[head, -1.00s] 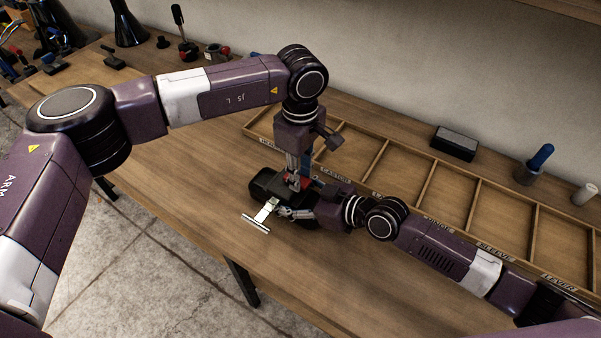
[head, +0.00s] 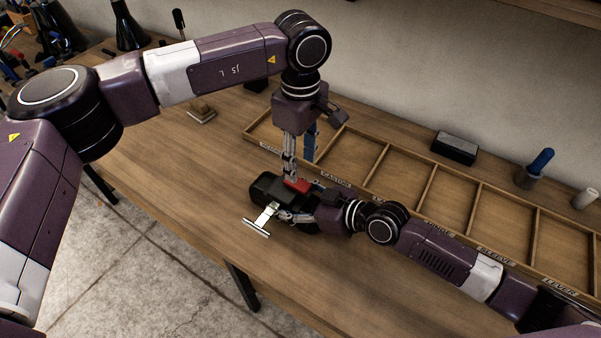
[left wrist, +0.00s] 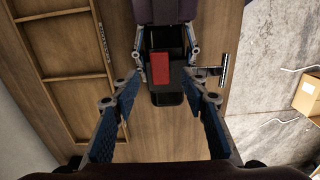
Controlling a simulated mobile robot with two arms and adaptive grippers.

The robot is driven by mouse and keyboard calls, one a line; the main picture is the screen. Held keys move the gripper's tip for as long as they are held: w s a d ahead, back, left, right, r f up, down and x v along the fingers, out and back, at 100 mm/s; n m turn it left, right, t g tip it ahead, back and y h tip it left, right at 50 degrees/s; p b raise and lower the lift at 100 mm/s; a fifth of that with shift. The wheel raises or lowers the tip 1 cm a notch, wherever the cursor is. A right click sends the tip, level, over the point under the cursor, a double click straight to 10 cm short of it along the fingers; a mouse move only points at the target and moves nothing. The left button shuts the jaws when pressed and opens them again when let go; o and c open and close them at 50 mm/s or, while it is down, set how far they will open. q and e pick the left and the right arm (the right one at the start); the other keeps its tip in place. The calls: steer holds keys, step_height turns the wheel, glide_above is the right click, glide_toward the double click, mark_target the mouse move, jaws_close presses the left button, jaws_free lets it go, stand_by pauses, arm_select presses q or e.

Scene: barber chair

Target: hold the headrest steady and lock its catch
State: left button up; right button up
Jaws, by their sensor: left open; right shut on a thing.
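The black headrest (head: 266,187) lies on the workbench, with a chrome post and crossbar (head: 258,226) pointing toward the front edge. Its red catch (head: 299,185) sits on top and also shows in the left wrist view (left wrist: 160,68). I cannot tell whether it is locked. My right gripper (head: 298,215) is shut on the headrest from the right; its fingertips are partly hidden. My left gripper (head: 290,174) points down just above the catch. In the left wrist view its open fingers (left wrist: 168,108) stand apart, with nothing between them touching.
A divided, labelled wooden tray (head: 425,185) runs along the back of the bench. A black block (head: 454,145), a blue-handled tool (head: 541,160) and a white cylinder (head: 585,197) stand behind it. The bench left of the headrest is clear.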

arm_select(q)
step_height(320, 180, up, 6)
steer(key=shift+f, duration=0.1)
stand_by(0.4)
arm_select(e)
steer(key=o, duration=1.9)
steer(key=shift+o, duration=0.2)
steer(key=shift+s+d, duration=0.1)
steer(key=shift+d, duration=0.05)
